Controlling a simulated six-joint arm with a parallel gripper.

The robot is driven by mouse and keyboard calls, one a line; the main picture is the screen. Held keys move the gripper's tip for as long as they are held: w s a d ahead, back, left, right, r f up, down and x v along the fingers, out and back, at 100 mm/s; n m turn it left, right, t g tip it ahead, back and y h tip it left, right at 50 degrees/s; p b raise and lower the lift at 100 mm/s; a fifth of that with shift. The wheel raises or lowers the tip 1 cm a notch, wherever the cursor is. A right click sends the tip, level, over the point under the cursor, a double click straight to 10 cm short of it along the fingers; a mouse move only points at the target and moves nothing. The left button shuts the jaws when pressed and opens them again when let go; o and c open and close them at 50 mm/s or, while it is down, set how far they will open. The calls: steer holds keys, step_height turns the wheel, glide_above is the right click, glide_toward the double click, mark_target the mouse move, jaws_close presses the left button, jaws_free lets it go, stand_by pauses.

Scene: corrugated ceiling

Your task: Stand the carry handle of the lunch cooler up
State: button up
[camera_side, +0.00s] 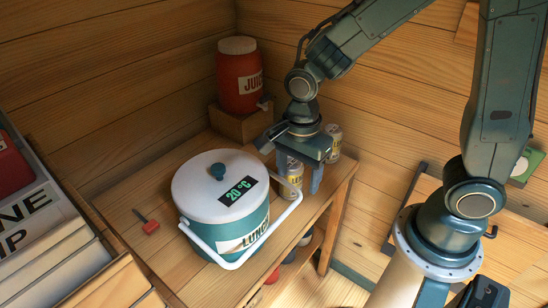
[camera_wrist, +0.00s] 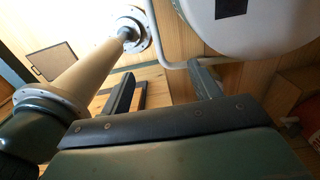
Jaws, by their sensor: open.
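The lunch cooler (camera_side: 205,238) stands on the wooden table, with a teal body, a white lid with a blue knob, and a display reading 20 °C. Its white carry handle (camera_side: 285,217) is folded down, sloping around the front and right of the body. My gripper (camera_side: 298,182) is open and empty, pointing down just right of the cooler near the handle's right bend. In the wrist view, the handle (camera_wrist: 164,48) bends just beyond the gap between my open fingers (camera_wrist: 163,74), beside the white lid (camera_wrist: 250,28). I cannot tell whether a finger touches it.
A red juice dispenser (camera_side: 240,82) stands on a wooden block (camera_side: 240,124) at the back. One can (camera_side: 293,168) is behind my gripper and another (camera_side: 333,138) is to its right. A small red-handled item (camera_side: 149,226) lies left of the cooler. The table's right edge is close to my gripper.

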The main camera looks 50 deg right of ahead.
mark_target(296, 201)
steer(key=shift+f, duration=4.75)
steer(key=c, duration=1.3)
steer(key=shift+r, duration=1.5)
